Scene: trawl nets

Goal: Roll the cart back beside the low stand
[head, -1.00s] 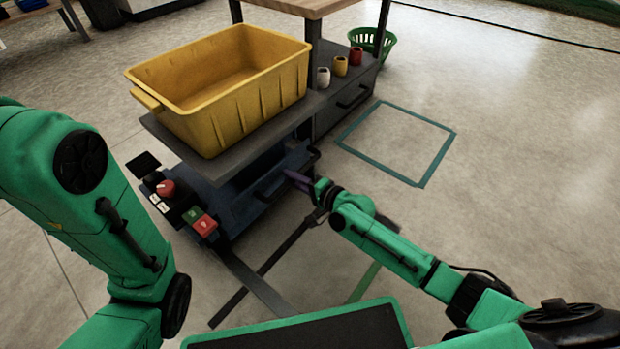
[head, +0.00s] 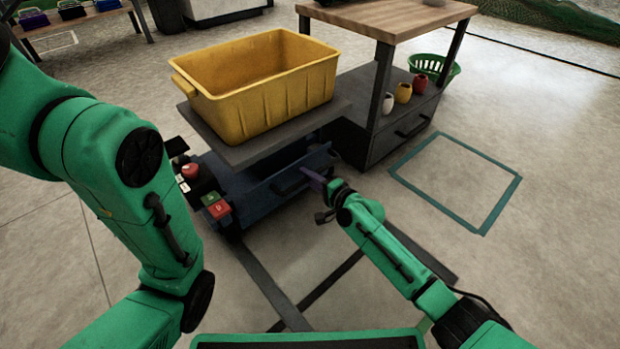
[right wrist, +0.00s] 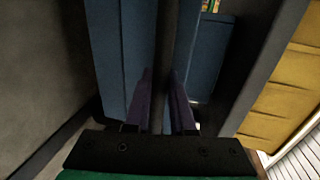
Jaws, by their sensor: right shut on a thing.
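The cart (head: 238,196) is low and blue, with a red-knobbed control panel at its left end. A grey deck (head: 226,155) above it carries a yellow bin (head: 262,108). My right gripper (head: 314,178) has its purple fingers at the cart's dark handle (head: 290,184). In the right wrist view the fingers are shut around a dark bar (right wrist: 172,50). A dark drawer unit (head: 384,140) under a wooden top (head: 388,17) stands behind and right of the cart; I cannot tell if it is the low stand. My left arm fills the left side, its gripper out of view.
White, yellow and red cups (head: 404,93) stand on the drawer unit. A green basket (head: 433,69) is behind it. A teal square outline (head: 497,206) marks clear floor at the right. Dark strips (head: 262,277) lie on the floor before the cart.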

